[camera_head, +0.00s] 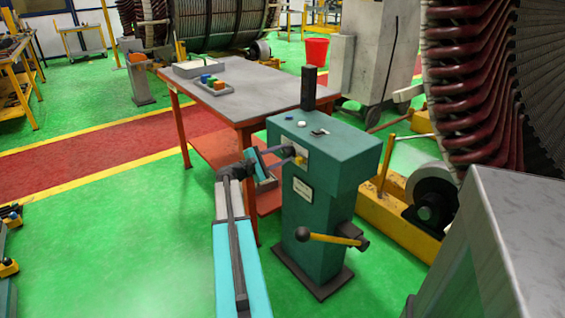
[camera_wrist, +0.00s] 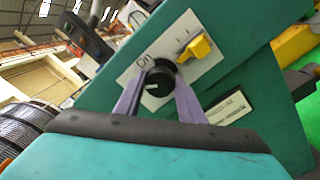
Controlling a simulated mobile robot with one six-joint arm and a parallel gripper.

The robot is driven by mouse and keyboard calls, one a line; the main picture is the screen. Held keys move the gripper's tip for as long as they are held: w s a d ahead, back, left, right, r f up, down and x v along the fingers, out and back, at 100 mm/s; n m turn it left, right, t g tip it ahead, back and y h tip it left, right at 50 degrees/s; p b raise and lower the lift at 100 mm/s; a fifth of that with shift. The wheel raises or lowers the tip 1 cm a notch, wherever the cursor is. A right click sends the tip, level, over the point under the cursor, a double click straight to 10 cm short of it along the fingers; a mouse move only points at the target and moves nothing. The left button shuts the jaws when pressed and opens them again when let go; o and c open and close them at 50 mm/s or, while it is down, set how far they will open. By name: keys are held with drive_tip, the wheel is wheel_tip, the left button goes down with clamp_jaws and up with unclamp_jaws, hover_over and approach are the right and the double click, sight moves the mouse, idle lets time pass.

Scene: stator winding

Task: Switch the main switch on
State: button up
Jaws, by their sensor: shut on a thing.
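The main switch is a black round knob (camera_wrist: 158,82) on a white plate (camera_wrist: 139,65) on the sloped teal face of a cabinet (camera_head: 330,150). The word "On" is printed beside the knob, and a white mark shows on the knob. In the wrist view my gripper (camera_wrist: 163,70) is shut on the knob, one finger on each side. In the head view my gripper (camera_head: 291,156) reaches the plate from the left and hides the knob. A yellow lever or handle (camera_wrist: 198,47) sits on the same plate, beside the right finger.
A yellow lever with a black ball (camera_head: 332,238) sticks out low on the cabinet's front. A grey-topped table (camera_head: 240,93) with trays stands behind it. A grey metal box (camera_head: 520,235) is at the right. Green floor is clear at the left front.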

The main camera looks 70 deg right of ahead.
drive_tip(key=m+b, duration=0.2)
drive_tip(key=b, duration=0.1)
drive_tip(key=m+b, duration=0.2)
drive_tip(key=f+m+b, duration=0.1)
drive_tip(key=m+b, duration=0.2)
drive_tip(key=shift+s+a+b, duration=0.1)
drive_tip(key=shift+s+b, duration=0.05)
drive_tip(key=shift+b, duration=0.2)
drive_tip(key=m+b, duration=0.3)
drive_tip(key=shift+r, duration=0.15)
drive_tip(key=shift+m, duration=0.3)
drive_tip(key=shift+r, duration=0.1)
drive_tip(key=o, duration=1.1)
drive_tip(key=shift+r, duration=0.1)
drive_tip(key=shift+c, duration=0.2)
drive_tip(key=p+v, duration=0.1)
drive_tip(key=v, duration=1.3)
drive_tip(key=shift+p, duration=0.3)
